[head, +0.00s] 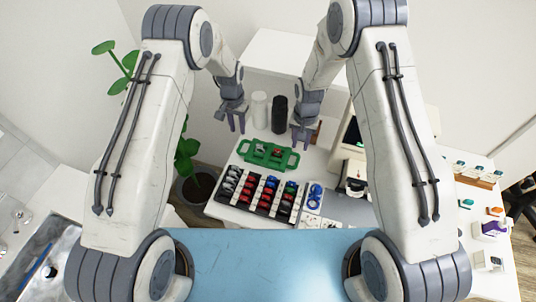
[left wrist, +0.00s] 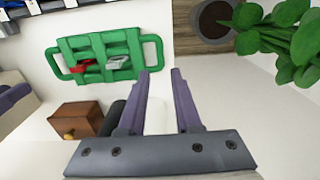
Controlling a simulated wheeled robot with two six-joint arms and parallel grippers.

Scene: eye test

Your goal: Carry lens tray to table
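The green tray (head: 268,164) with a handle loop at each end lies flat on a white counter (head: 318,158). It holds a small red item and a small grey item; it also shows in the left wrist view (left wrist: 135,48). My left gripper (head: 237,124) is open and empty, beyond the tray's left end and apart from it. Its spread purple fingers show in the left wrist view (left wrist: 160,76), with nothing between them. My right gripper (head: 302,136) appears open and empty, beyond the tray's right end and not touching it.
A divided rack (head: 262,208) of red, blue and dark pieces lies in front of the tray. A white cylinder (head: 259,111) and black cylinder (head: 279,115) stand behind it. A brown box (left wrist: 77,121) is near. A potted plant (head: 187,150) stands left; another surface right holds small items.

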